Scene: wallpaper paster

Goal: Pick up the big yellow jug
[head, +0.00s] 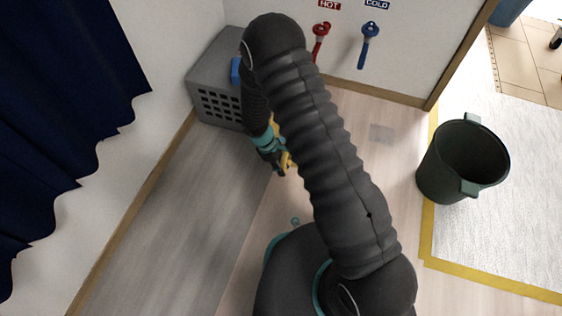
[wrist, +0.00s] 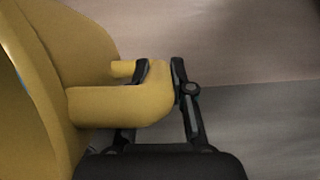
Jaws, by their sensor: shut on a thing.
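The big yellow jug (wrist: 35,90) fills the left side of the wrist view, with its handle (wrist: 120,104) reaching right between my fingers. My gripper (wrist: 162,72) is shut on the handle, one finger on each side of its outer bar. In the head view my gripper (head: 278,163) is low, left of centre, and only small bits of the yellow jug (head: 287,160) show. My arm hides most of the jug there. I cannot tell whether it touches the floor.
A grey crate (head: 212,80) stands by the wall behind my gripper, with something blue (head: 236,70) at it. A dark green bucket (head: 437,170) stands on the right. Red (head: 321,40) and blue (head: 368,45) taps are on the back wall. A navy curtain (head: 60,110) hangs left.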

